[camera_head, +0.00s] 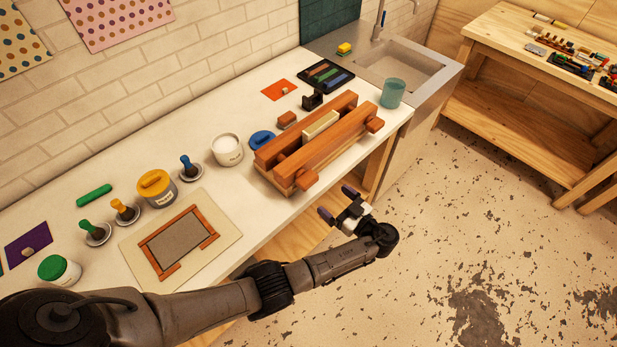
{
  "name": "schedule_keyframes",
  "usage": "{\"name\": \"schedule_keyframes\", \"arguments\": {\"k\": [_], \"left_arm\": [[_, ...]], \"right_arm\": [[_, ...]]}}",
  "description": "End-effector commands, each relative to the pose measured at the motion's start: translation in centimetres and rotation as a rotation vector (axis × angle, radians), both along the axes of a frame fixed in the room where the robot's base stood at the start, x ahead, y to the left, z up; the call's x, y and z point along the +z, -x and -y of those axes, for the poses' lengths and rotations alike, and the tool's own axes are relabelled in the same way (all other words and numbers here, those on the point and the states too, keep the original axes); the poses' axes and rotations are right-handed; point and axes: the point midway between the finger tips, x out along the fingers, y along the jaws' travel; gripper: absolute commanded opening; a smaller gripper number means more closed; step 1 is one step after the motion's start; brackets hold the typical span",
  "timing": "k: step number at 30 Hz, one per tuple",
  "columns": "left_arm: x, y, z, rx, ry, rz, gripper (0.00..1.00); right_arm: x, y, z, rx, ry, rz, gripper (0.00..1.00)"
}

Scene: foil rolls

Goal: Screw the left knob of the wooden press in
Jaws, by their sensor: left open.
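The wooden press (345,137) stands near the front edge of the white counter, with a pale block (321,125) between its two reddish beams. Its left knob (306,180) sticks out of the front beam at the left end. Its right knob (375,125) sticks out at the right end. My left gripper (338,204) is open and empty, in front of the counter edge, to the right of and a little below the left knob in the picture. It is apart from the knob. My right gripper is not in view.
A white jar (227,150) and a blue lid (262,140) are left of the press. A teal cup (392,93) is at its right. A framed screen (180,241) lies on the counter's front left. The floor (440,230) before the counter is free.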

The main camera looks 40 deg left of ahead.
Motion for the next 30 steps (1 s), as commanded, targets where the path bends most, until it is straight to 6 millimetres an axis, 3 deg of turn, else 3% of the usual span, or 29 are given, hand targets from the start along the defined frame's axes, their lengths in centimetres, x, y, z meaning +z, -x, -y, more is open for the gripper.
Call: {"name": "schedule_keyframes", "arguments": {"k": [6,15,21,30], "left_arm": [[0.3,-0.3,-4.4,0.002,-0.003,-0.003,0.96],[0.2,-0.8,-9.0,0.001,-0.001,-0.003,0.96],[0.1,-0.9,-10.6,0.001,0.000,-0.002,0.96],[0.0,-1.0,-11.1,0.000,0.001,-0.002,0.96]], "right_arm": [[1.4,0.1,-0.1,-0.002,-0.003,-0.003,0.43],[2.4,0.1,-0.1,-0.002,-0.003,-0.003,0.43],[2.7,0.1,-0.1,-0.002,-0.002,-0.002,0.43],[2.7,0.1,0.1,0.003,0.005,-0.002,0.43]]}}
